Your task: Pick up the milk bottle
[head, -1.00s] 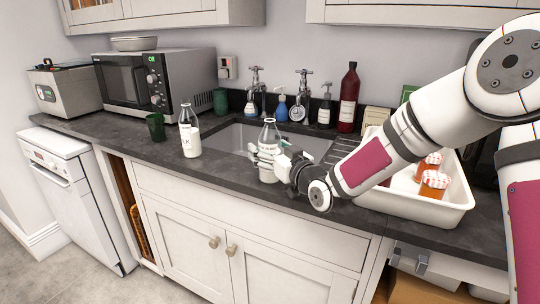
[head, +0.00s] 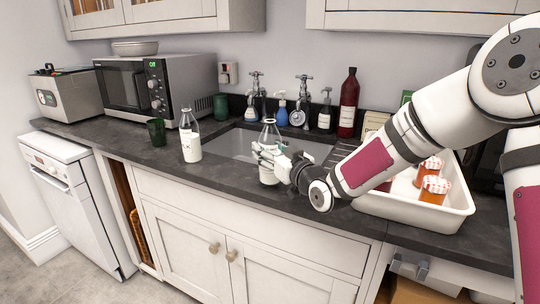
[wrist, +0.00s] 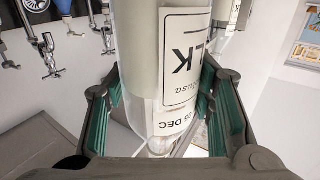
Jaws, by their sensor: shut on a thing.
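A clear milk bottle with a white label (head: 269,136) stands upright at the front edge of the sink. My gripper (head: 266,157) is shut on its body from the right. In the wrist view the bottle (wrist: 182,75) fills the space between the two green-padded fingers (wrist: 165,112), its label reading "LK" and "05 DEC" upside down. I cannot tell whether its base touches the counter. A second milk bottle (head: 190,140) stands upright on the counter to the left, apart from my gripper.
A dark green cup (head: 156,132) stands left of the second bottle. The sink (head: 235,143) lies behind the held bottle, with taps and soap bottles beyond. A white tray (head: 458,214) with orange jars is at the right under my arm.

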